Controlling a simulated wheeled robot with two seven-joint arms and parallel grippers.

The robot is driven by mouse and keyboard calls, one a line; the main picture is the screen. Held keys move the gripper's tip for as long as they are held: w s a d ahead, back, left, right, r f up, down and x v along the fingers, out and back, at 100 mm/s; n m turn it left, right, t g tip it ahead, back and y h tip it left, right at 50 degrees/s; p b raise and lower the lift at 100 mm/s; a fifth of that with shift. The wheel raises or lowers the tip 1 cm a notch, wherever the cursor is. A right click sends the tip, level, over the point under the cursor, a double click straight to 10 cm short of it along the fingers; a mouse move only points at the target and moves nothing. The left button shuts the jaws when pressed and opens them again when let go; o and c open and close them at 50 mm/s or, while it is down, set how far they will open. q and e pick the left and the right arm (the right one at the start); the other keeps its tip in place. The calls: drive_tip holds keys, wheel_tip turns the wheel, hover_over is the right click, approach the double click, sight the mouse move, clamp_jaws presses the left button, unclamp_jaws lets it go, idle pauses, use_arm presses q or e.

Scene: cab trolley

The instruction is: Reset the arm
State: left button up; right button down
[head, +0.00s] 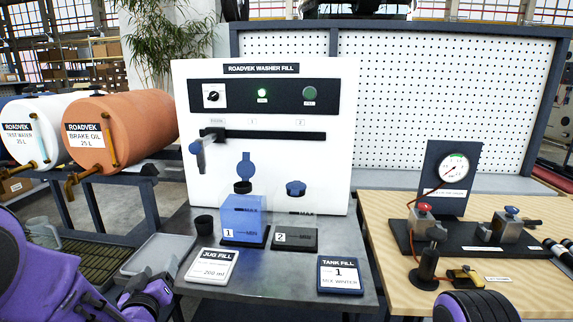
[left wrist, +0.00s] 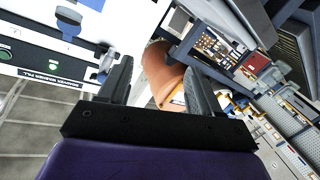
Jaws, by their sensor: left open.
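My left arm (head: 45,265) is purple and comes in at the lower left of the head view. Its wrist end (head: 146,295) is beside the left front of the grey metal bench. In the left wrist view my left gripper (left wrist: 158,75) has two dark fingers standing well apart, with nothing between them. The orange drum and the white panel are behind the fingers, out of contact as far as I can see. A black ribbed part with purple edges at the bottom right of the head view seems to be my right arm; its gripper does not show.
The bench (head: 268,278) carries the white washer-fill panel (head: 340,90), a blue jug (head: 243,217), a tank with a blue cap (head: 296,188) and two cards. A wooden table (head: 385,240) with a gauge (head: 453,168) stands at right.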

use_arm(q)
drive_tip(key=s+f+g, duration=0.4)
drive_tip(key=s+f, duration=0.4)
drive_tip(key=f, duration=0.3)
drive_tip(key=s+f+g, duration=0.4)
drive_tip(key=s+f, duration=0.4)
drive_tip(key=f, duration=0.4)
drive_tip(key=s+f+g, duration=0.2)
drive_tip(key=s+f, duration=0.3)
drive_tip(key=s, duration=0.5)
drive_tip(key=s+f+g, duration=0.3)
drive_tip(key=s+f, duration=0.3)
drive_tip(key=s, duration=0.4)
drive_tip(key=shift+s+a+g, duration=0.15)
drive_tip(key=shift+a+g, duration=0.1)
drive_tip(key=shift+g, duration=0.05)
